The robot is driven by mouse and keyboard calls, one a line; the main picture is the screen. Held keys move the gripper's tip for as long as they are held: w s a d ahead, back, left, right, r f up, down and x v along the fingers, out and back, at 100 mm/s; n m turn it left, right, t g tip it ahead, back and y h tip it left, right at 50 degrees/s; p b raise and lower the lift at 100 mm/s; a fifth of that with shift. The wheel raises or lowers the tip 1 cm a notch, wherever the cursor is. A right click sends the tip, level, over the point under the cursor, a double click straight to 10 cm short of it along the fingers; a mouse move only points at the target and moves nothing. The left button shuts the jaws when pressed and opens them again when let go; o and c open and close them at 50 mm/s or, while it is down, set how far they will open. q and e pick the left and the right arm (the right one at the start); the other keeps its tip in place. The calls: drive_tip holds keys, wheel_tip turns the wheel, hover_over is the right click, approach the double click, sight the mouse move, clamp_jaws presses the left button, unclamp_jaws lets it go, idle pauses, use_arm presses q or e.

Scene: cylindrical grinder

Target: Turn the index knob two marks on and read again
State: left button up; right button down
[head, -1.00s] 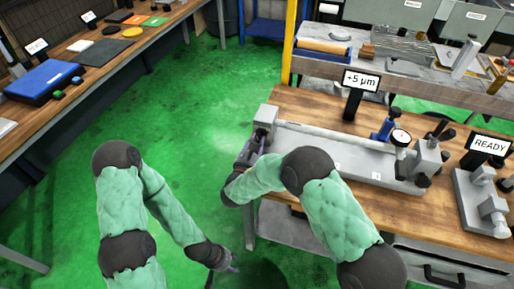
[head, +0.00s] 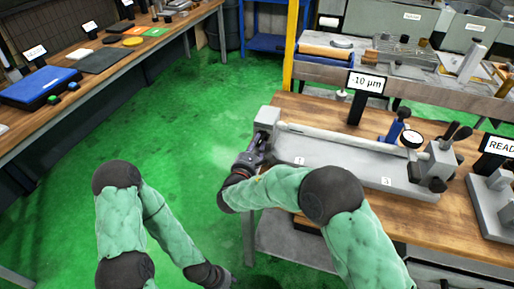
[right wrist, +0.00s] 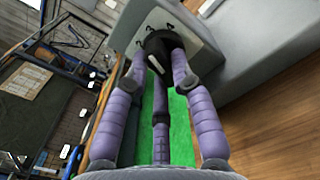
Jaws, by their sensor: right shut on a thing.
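The index knob (right wrist: 165,50) is a black round knob on the end face of a grey block. My right gripper (head: 261,143) is shut on it at the fixture's left end; its purple fingers (right wrist: 160,85) surround the knob in the right wrist view. In the head view the gripper mostly hides the knob. The dial gauge (head: 412,138) on its blue stand (head: 397,127) is near the fixture's right end. The display (head: 367,83) reads 10 µm; its sign is hard to make out. My left gripper (head: 229,283) hangs low at the bottom edge, its fingers unclear.
The long grey fixture (head: 340,163) lies on a wooden bench (head: 440,218). A READY sign (head: 498,146) and another grey device (head: 492,205) stand at the right. A table with a blue case (head: 40,88) is at the left. The green floor (head: 190,130) between is clear.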

drive_tip(key=shift+f, duration=0.1)
idle(0.4)
drive_tip(key=c, duration=1)
unclamp_jaws()
drive_tip(key=shift+c, duration=0.2)
drive_tip(key=v, duration=1.2)
